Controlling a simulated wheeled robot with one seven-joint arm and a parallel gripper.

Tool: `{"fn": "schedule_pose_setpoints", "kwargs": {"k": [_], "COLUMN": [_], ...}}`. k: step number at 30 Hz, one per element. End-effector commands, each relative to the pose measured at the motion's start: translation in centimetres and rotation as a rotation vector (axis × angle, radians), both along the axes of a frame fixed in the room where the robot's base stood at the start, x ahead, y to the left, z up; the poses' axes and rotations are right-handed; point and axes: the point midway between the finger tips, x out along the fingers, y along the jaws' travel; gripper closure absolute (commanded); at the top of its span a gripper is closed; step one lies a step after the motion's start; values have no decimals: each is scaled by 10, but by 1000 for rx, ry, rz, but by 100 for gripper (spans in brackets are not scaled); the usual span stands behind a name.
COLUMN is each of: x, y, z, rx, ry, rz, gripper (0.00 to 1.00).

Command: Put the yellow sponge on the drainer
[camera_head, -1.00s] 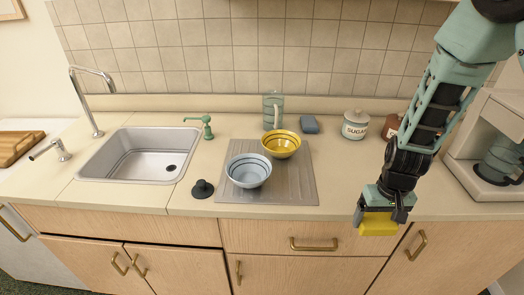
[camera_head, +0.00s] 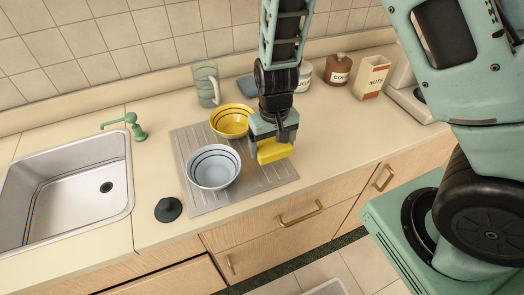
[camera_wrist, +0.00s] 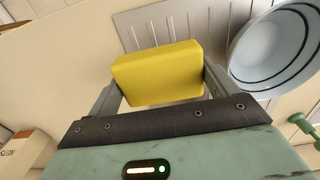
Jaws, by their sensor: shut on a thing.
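The yellow sponge (camera_head: 273,150) is held between the fingers of my gripper (camera_head: 272,145), which is shut on it. In the wrist view the sponge (camera_wrist: 158,73) sits between both fingers. The drainer (camera_head: 207,199) is a grey ridged metal sheet on the counter, left of and under the sponge in the head view. The sponge appears over the drainer's right part; its height above it is hard to tell. A blue-grey bowl (camera_head: 213,168) and a yellow bowl (camera_head: 231,121) stand on the drainer.
Drainer's right strip is bare.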

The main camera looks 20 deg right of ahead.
Motion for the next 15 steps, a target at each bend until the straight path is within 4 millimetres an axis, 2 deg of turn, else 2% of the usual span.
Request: {"fn": "schedule_pose_setpoints", "kwargs": {"k": [11, 15], "x": [0, 0], "y": [0, 0], "z": [-44, -51], "rx": [0, 0], "ry": [2, 0], "rz": [0, -1], "gripper": [33, 33]}}
